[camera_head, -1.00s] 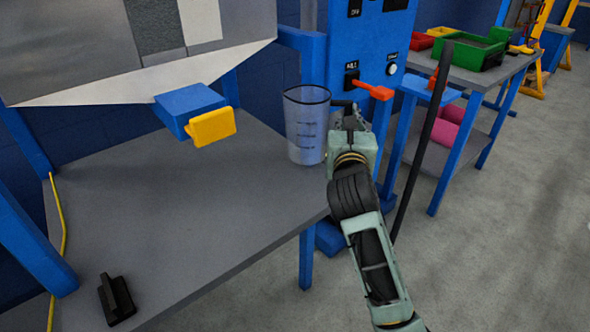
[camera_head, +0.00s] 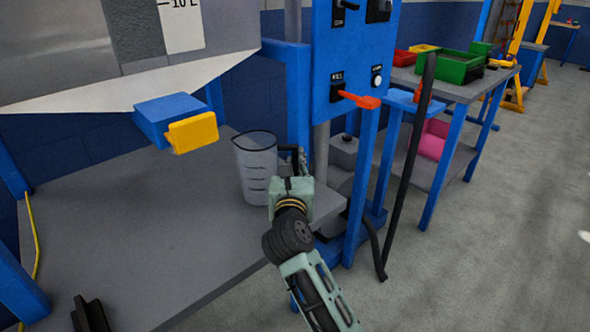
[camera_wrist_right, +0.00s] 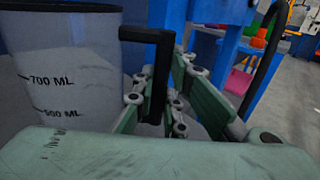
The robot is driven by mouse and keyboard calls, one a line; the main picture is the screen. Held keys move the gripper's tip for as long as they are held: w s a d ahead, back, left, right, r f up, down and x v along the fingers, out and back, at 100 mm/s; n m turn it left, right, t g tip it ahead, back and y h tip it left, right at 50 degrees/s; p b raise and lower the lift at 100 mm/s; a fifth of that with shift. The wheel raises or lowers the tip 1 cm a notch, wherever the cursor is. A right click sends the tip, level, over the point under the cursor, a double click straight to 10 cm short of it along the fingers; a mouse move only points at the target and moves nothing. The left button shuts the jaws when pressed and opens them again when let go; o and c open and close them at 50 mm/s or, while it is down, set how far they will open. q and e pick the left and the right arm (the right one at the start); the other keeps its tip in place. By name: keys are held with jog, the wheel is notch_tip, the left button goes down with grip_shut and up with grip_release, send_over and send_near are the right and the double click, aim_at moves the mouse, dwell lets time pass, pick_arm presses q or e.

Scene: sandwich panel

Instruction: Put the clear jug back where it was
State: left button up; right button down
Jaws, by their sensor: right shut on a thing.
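The clear jug (camera_head: 254,172), with dark measuring marks, stands upright at the right part of the grey table (camera_head: 140,235). I cannot tell whether its base touches the tabletop. My right gripper (camera_head: 297,160) is at its right side, shut on its black handle. In the right wrist view the jug (camera_wrist_right: 65,65) fills the left side, and its handle (camera_wrist_right: 158,75) sits between the right gripper's fingers (camera_wrist_right: 155,105). A blue spout with a yellow lever (camera_head: 192,132) hangs under the tank, left of the jug.
A blue post (camera_head: 298,95) rises behind the jug's right side. A blue control panel (camera_head: 352,60) with a red lever (camera_head: 357,99) stands to the right. The table's middle is bare.

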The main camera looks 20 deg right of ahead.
pick_arm(q)
jog(key=shift+r, duration=0.25)
pick_arm(e)
jog(key=shift+f, duration=0.2)
jog(key=c, duration=2.3)
grip_release()
jog(key=shift+f, duration=0.1)
jog(key=o, duration=0.5)
pick_arm(q)
jog(key=shift+r, duration=0.15)
pick_arm(e)
jog(key=shift+r, duration=0.2)
